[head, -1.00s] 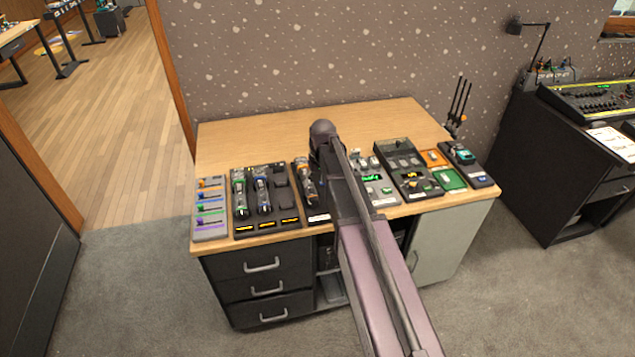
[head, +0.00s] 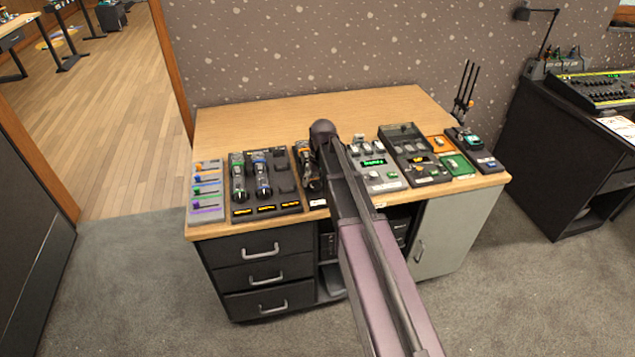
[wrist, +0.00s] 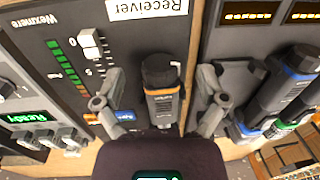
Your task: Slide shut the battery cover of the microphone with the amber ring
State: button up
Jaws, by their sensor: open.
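The microphone with the amber ring (wrist: 164,106) lies on a dark receiver unit (wrist: 130,20) in the wrist view. It has a dark rounded end toward the top, an amber band and a grey body. My gripper (wrist: 160,88) is open, with one finger on each side of the microphone and visible gaps between.
A charger dock (head: 284,178) holds a green-ringed microphone (head: 238,182) and a blue-ringed microphone (head: 262,178) close to the left. A fader panel (head: 207,213) sits at the desk's left. Several devices crowd the right side. The back of the desk (head: 250,120) is clear.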

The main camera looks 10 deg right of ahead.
jog(key=shift+f+b, duration=0.4)
jog(key=shift+f, duration=0.2)
jog(key=c, duration=1.2)
jog(key=shift+w, duration=1.35)
jog(key=o, duration=1.2)
jog(key=shift+s, duration=0.1)
